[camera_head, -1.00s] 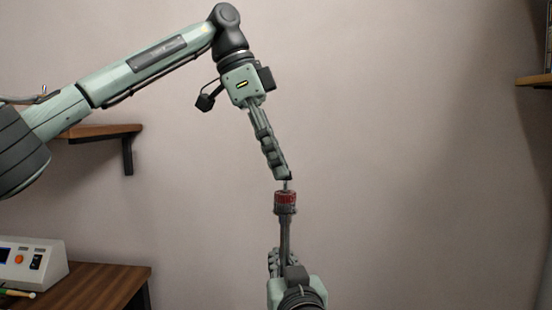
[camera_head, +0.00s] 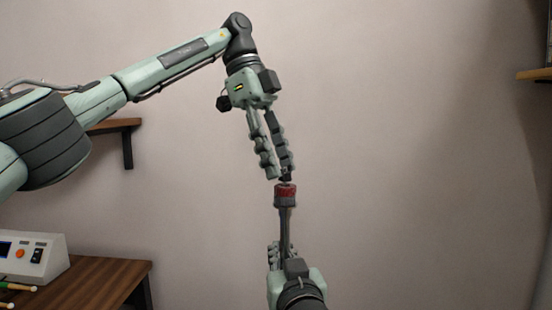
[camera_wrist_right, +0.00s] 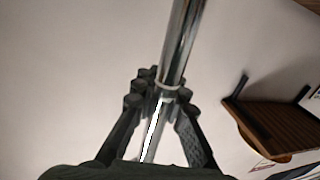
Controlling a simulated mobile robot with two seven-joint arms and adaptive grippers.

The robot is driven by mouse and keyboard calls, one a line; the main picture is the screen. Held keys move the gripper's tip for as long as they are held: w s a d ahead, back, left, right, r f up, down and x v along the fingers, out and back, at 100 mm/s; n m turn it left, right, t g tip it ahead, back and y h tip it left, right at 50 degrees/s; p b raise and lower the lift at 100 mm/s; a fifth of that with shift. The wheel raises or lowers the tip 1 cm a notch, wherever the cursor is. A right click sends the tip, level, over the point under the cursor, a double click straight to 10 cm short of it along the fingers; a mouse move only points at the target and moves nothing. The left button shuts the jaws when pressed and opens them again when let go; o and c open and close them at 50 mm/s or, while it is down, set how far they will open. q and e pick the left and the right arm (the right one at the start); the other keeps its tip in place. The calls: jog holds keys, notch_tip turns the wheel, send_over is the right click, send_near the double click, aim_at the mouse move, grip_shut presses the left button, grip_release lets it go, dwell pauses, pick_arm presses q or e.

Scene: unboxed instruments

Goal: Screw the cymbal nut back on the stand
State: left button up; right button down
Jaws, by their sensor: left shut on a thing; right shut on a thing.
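The cymbal stand's upright rod (camera_head: 284,225) rises in the middle of the head view, with a red felt piece (camera_head: 286,190) over a dark collar at its top. My left gripper (camera_head: 280,175) points down from above, its tips at the rod's top. It is shut on a small dark piece, apparently the cymbal nut (camera_head: 286,175), just above the red felt. The tips partly hide it, and I cannot tell whether it is threaded on. My right gripper (camera_head: 280,250) is shut around the rod lower down. The right wrist view shows its fingers (camera_wrist_right: 158,95) on both sides of the chrome rod (camera_wrist_right: 180,45).
A wooden table (camera_head: 105,280) at lower left holds a white instrument box (camera_head: 45,257) and drumstick-like sticks (camera_head: 18,287). Wall shelves stand at left (camera_head: 118,125) and far right (camera_head: 535,74). The space right of the stand is clear.

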pick_arm(q)
jog(key=shift+w+m+g, duration=0.1)
jog(key=shift+m+g, duration=0.2)
jog(key=shift+m, duration=0.4)
jog(key=o, duration=0.8)
jog(key=shift+o, duration=0.2)
jog(key=o, duration=0.5)
jog(key=shift+o, duration=0.2)
